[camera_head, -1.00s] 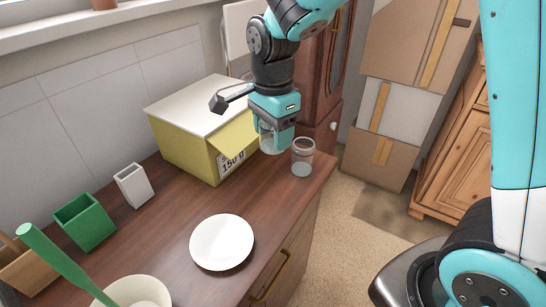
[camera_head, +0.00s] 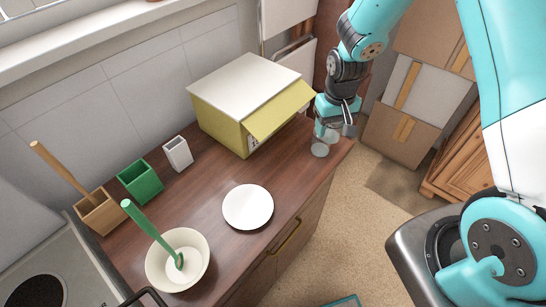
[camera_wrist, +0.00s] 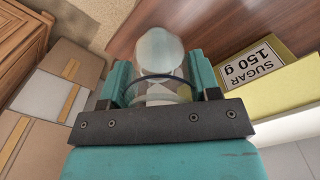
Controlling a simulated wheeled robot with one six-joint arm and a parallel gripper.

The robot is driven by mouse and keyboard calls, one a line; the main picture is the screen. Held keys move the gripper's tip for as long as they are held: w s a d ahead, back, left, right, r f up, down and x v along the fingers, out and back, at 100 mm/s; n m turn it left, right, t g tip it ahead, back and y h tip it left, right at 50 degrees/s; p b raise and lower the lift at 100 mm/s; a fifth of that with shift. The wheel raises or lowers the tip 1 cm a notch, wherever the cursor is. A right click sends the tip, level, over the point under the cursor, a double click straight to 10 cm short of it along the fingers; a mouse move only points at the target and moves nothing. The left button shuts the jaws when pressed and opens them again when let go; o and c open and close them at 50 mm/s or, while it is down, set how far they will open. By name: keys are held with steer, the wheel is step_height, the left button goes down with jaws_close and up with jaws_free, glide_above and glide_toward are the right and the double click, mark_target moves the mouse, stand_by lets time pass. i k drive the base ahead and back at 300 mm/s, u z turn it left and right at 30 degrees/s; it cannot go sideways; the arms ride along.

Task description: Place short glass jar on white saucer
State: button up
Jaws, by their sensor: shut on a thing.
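My gripper (camera_head: 334,130) is over the far right end of the dresser. Its jaws are shut on the short glass jar (camera_wrist: 160,90), whose dark rim arc shows between the fingers in the wrist view. A pale round glass surface (camera_wrist: 160,48) shows beyond that rim. In the head view clear glass (camera_head: 320,150) shows just below the fingers, partly hidden by them. I cannot tell whether this is the held jar or a second one, nor whether the held jar touches the wood. The white saucer (camera_head: 248,207) lies flat and empty near the dresser's front edge.
A yellow sugar box (camera_head: 222,130) with an open flap stands left of my gripper. Wood between gripper and saucer is clear.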

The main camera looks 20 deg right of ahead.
mark_target(248, 207)
steer(key=k, duration=0.45)
steer(key=z, duration=1)
steer(key=i, duration=0.95)
steer(key=u, duration=1.6)
